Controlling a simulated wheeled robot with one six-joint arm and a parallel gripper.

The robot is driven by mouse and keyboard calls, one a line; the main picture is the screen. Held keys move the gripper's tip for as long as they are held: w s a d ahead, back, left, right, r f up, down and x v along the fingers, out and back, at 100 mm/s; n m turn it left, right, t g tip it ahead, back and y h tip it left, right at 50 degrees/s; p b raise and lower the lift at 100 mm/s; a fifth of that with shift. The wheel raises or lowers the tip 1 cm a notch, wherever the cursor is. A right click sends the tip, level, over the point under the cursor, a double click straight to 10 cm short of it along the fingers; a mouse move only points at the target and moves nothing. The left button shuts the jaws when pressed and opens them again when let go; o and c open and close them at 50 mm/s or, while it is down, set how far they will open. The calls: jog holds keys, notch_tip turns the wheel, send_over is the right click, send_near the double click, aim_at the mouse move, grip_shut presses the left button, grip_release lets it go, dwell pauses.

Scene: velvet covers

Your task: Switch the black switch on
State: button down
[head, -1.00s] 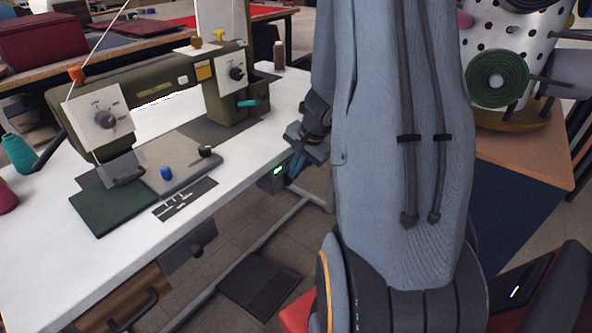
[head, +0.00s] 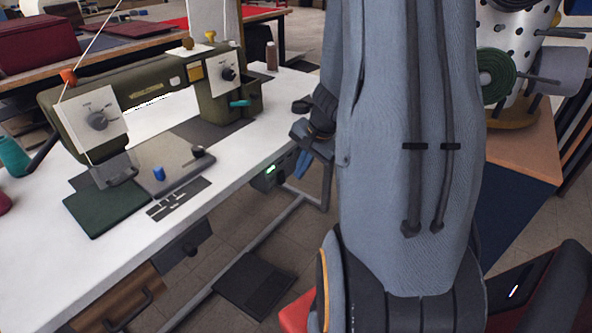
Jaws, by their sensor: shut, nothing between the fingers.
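A small dark box with a lit green mark, the control box (head: 269,176), hangs under the front edge of the white table, near its right end. I cannot make out a black switch on it from here. My gripper (head: 303,166) is just to the right of this box, its bluish fingers pointing down. It is shut and empty, with a gap to the box in the picture; my arm hides part of it. A black knob (head: 198,151) and a blue knob (head: 158,173) stand on the sewing machine's grey bed.
The green sewing machine (head: 150,95) stands on the white table (head: 100,250). A second dark box with a knob (head: 187,250) and a wooden drawer (head: 130,298) hang below the edge. A black pedal (head: 254,285) lies on the floor. A pegboard stand (head: 520,60) is at right.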

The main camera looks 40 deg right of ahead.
jog(key=w+a+p+v, duration=0.1)
jog(key=p+v, duration=0.1)
jog(key=v, duration=0.7)
jog(key=shift+w+d+r, duration=0.2)
jog(key=shift+d+r, duration=0.1)
jog(key=shift+r, duration=0.1)
jog(key=s+a+r+n+g+p, duration=0.1)
jog(key=s+a+n, duration=0.3)
jog(key=a, duration=0.3)
jog(key=s+a+r+n+g, duration=0.1)
jog(key=s+a+n, duration=0.3)
jog(key=a, duration=0.4)
jog(key=s+a+r+n+g+h+p, duration=0.1)
jog(key=s+a+r+n, duration=0.1)
jog(key=a+n, duration=0.4)
jog(key=shift+s+a+r+n+g+p, duration=0.15)
jog(key=shift+s+a+n+g+p, duration=0.2)
jog(key=shift+s+a, duration=0.7)
